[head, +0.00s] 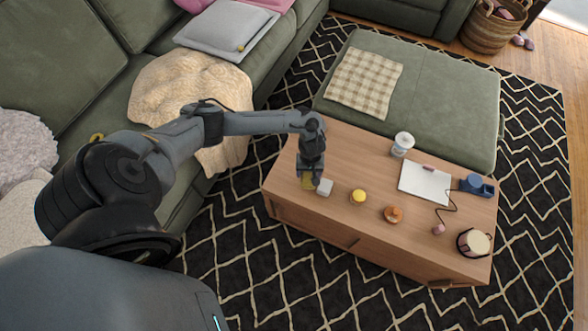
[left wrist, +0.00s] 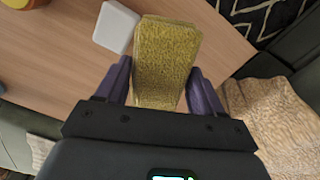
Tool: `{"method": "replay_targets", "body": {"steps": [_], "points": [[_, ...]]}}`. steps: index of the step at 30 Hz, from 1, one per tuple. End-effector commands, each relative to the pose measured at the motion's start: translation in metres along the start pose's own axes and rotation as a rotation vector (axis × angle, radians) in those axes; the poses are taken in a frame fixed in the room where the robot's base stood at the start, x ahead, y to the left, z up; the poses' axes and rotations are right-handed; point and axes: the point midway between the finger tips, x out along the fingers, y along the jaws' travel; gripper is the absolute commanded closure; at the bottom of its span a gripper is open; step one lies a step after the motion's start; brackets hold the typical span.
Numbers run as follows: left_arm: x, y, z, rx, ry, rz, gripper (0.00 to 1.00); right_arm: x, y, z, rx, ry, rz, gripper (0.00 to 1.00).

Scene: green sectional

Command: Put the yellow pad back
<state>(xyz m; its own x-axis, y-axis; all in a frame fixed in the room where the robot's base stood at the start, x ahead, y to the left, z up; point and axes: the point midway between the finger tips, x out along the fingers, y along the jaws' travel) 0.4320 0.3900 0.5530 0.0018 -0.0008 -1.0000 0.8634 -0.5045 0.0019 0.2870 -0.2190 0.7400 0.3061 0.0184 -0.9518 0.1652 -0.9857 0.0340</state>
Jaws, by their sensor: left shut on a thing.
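The yellow pad (left wrist: 165,62) is a rough yellow block between the two fingers of my left gripper (left wrist: 163,88) in the left wrist view. The gripper is shut on it. In the head view my left gripper (head: 309,176) points down at the left end of the wooden coffee table (head: 350,250), and a bit of the pad (head: 307,182) shows below it. A small white block (head: 325,187) is right beside the pad; it also shows in the left wrist view (left wrist: 116,27). Whether the pad touches the table is unclear. My right gripper is not in view.
On the table are a yellow round item (head: 358,197), an orange-brown item (head: 393,214), a white cup (head: 403,144), a white notepad (head: 425,183), a blue item (head: 477,185) and a dark-rimmed round container (head: 473,242). A green ottoman (head: 450,110) stands behind, a green sofa (head: 60,70) left.

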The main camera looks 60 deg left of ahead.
Motion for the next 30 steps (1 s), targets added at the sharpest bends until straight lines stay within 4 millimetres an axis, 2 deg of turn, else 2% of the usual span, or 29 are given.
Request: {"method": "replay_targets", "body": {"steps": [1,3,12,20,30], "points": [[0.012,-0.01,-0.009,-0.002,0.002,-0.004,0.61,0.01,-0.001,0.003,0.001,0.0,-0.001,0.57],[0.021,-0.02,-0.02,-0.002,0.002,-0.004,0.61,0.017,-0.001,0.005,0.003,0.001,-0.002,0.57],[0.047,-0.051,-0.053,0.0,0.001,-0.001,0.61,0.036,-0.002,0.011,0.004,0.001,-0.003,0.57],[0.053,-0.057,-0.059,0.001,-0.001,-0.001,0.61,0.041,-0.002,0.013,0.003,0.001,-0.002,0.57],[0.09,-0.056,-0.06,0.002,0.0,0.0,0.61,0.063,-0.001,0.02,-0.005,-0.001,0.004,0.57]]}}
